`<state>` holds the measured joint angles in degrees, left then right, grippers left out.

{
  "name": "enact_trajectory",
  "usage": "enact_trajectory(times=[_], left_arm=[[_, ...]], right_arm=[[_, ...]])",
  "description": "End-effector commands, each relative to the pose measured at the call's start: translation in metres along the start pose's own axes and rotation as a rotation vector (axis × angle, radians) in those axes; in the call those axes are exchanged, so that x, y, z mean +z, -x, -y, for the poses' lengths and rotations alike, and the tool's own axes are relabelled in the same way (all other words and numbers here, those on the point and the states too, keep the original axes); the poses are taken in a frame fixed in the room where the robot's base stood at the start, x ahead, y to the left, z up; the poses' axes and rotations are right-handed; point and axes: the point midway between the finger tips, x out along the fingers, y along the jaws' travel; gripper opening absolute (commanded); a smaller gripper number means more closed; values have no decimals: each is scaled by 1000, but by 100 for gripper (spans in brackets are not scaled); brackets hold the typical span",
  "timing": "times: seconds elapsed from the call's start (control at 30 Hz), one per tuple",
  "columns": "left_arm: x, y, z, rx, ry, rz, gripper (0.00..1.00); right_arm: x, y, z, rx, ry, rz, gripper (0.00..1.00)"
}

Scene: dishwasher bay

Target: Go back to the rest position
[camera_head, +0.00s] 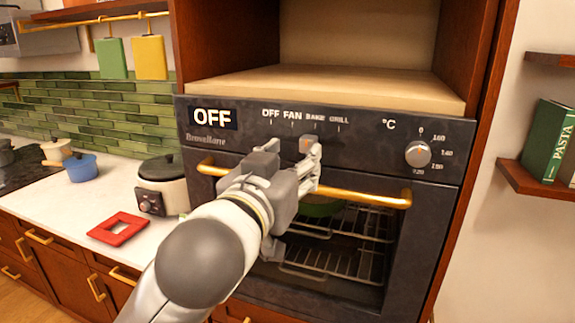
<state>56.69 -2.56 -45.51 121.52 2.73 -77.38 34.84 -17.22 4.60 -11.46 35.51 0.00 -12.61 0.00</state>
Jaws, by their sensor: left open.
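My left gripper (308,160) is open in front of the oven's (437,195) control panel, just under the FAN and BAKE labels. Whether it touches the panel cannot be told. It covers the panel part below these labels and part of the gold oven handle (370,198). The oven display (213,117) reads OFF. The temperature knob (417,154) is uncovered at the panel's right. The oven door looks closed. My right gripper is not in view.
A green dish (320,207) sits on the racks (335,258) inside the oven. On the left counter (105,183) are a red square trivet (118,228), a cream cooker (163,182) and a blue pot (79,168). A shelf with books (549,140) juts out at the right.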

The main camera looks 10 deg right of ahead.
Motion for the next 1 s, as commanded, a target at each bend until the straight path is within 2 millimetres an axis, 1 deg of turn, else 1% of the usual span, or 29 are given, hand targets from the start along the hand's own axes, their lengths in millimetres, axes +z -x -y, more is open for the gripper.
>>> enact_trajectory(times=[0.03, 0.1, 0.2, 0.53, 0.63, 0.67, 0.77, 0.8, 0.87, 0.9, 0.97, 1.0], left_arm=[[0, 6, 0, 0, 0, -1, 48], [0, 11, 0, 0, 0, -1, 48], [0, 14, 0, -1, -1, 0, 48], [1, 15, 1, -2, 0, 2, 48], [12, 15, 8, -11, 13, 22, 48], [18, 15, 12, -16, 22, 34, 48], [51, 17, 32, -47, 61, 96, 48], [70, 19, 42, -64, 82, 130, 48], [99, 25, 58, -90, 111, 184, 48], [120, 30, 68, -109, 129, 222, 48], [151, 39, 82, -137, 154, 281, 48], [172, 47, 91, -155, 168, 321, 48]], right_arm=[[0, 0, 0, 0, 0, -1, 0], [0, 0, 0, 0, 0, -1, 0], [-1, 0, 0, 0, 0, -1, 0], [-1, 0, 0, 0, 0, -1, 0], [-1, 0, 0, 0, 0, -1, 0], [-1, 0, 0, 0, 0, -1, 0], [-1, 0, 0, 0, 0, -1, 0], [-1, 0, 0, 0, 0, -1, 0], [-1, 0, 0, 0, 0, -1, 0], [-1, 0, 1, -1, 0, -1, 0], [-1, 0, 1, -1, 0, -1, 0], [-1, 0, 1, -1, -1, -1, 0]])
